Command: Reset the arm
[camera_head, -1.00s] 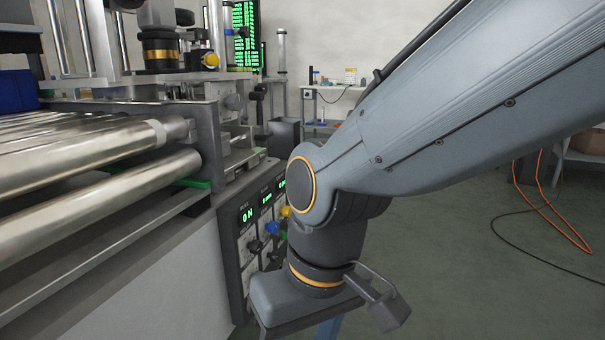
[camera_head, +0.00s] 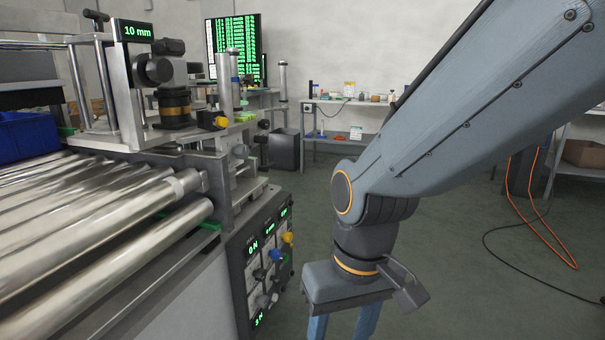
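My arm comes in from the upper right and bends down at a round grey joint with an orange ring. My gripper (camera_head: 341,328) hangs below it, to the right of the machine's control panel and clear of it. Two blue fingers point down with a gap between them. Their tips are cut off by the bottom edge of the picture, and I see nothing held between their visible parts.
A labelling machine with metal rollers (camera_head: 100,230) fills the left. Its control panel (camera_head: 266,262) has coloured knobs and green readouts. A blue bin (camera_head: 28,136) sits at the far left. A table (camera_head: 350,104) with small items stands at the back.

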